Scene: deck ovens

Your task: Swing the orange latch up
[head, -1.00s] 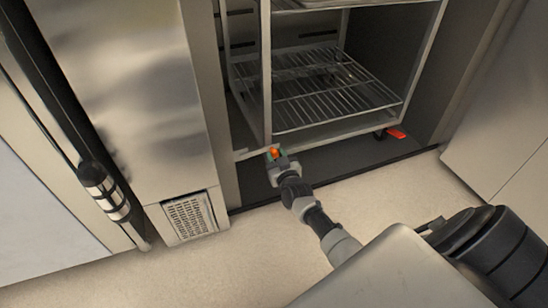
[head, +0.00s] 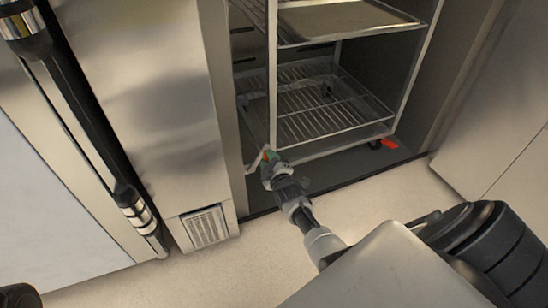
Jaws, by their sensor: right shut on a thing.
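My right gripper (head: 267,162) reaches in from the lower right to the front left bottom corner of a metal wire rack (head: 318,152). It is shut on a small orange latch (head: 265,155) at that corner. Only a sliver of this latch shows between the fingers, so its angle cannot be told. A second orange latch (head: 390,144) sticks out low at the rack's right front corner, beside a dark caster, with no gripper near it. My left gripper is not in view.
The rack stands inside an open steel cabinet bay, with a metal tray (head: 345,22) on an upper level. A steel panel with a long black handle (head: 95,140) and a vent grille (head: 205,228) is at left. Pale floor in front is clear.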

